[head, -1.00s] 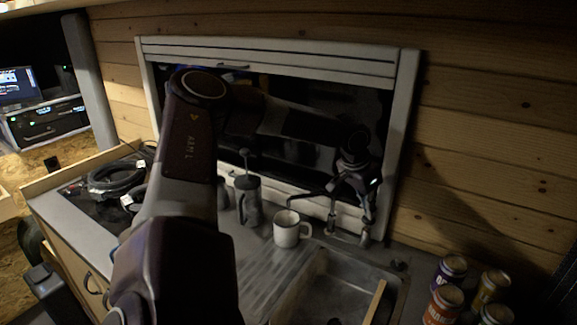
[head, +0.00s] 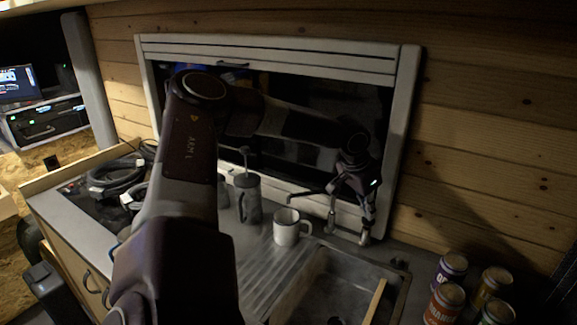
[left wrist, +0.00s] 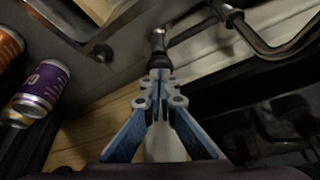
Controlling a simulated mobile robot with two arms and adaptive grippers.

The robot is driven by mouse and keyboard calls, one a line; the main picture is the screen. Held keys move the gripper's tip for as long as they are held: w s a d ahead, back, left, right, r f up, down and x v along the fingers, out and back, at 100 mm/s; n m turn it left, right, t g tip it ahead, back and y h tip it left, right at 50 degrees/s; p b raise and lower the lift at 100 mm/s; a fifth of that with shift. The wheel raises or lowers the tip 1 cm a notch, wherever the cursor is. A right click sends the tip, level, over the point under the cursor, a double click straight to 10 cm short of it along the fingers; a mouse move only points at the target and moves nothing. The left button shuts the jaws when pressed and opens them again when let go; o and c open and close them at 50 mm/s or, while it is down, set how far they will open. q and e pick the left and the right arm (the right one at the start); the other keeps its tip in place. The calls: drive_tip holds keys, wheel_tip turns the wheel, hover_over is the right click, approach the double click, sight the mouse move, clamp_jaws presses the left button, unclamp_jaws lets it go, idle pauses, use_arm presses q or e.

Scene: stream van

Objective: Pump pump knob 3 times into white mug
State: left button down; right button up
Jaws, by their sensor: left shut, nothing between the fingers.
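The white mug (head: 285,232) stands upright on the counter left of the sink, below and left of my left gripper (head: 367,212). The gripper points down at the back of the sink, with its fingers together and nothing between them. In the left wrist view the closed fingertips (left wrist: 160,88) line up with a small dark-topped metal fitting (left wrist: 158,50), seemingly the pump knob. Whether they touch it I cannot tell. In the head view the fitting's metal lower part (head: 365,238) shows just under the fingers. The mug is not seen in the wrist view.
The faucet (head: 331,212) stands close to the left of my gripper. A dark French press (head: 248,203) is behind the mug to the left. The sink (head: 335,285) is in front. Several cans (head: 451,270) stand at the right. Coiled cables (head: 112,178) lie at the left.

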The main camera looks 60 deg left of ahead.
use_arm(q)
drive_tip(key=shift+r+p, duration=1.45)
drive_tip(key=shift+r, duration=0.65)
drive_tip(key=shift+f, duration=0.15)
drive_tip(key=shift+s+f+b, duration=0.1)
drive_tip(key=shift+f+b, duration=1.8)
drive_tip(key=shift+f, duration=0.6)
drive_tip(key=shift+r, duration=0.1)
drive_tip(key=shift+r+p, duration=2)
drive_tip(key=shift+r, duration=0.5)
